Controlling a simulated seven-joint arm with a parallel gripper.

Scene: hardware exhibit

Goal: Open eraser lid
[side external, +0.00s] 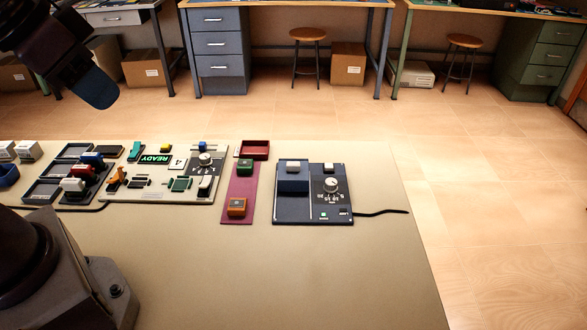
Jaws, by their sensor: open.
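The eraser appears to be the dark blue box (337,210) at the right of the bench, with a white dial (331,185) and small buttons on its right half. My gripper (96,88) is at the upper left, high above the bench and far from the eraser. One bluish finger shows clearly; the rest is dark or out of frame. It is open, with nothing visible in it.
A maroon mat (239,193) with green and orange blocks and a red tray (255,150) lies just left of the eraser. A cream panel (150,193) with several parts is further left. A black cable (383,212) runs right. The bench's front right is clear.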

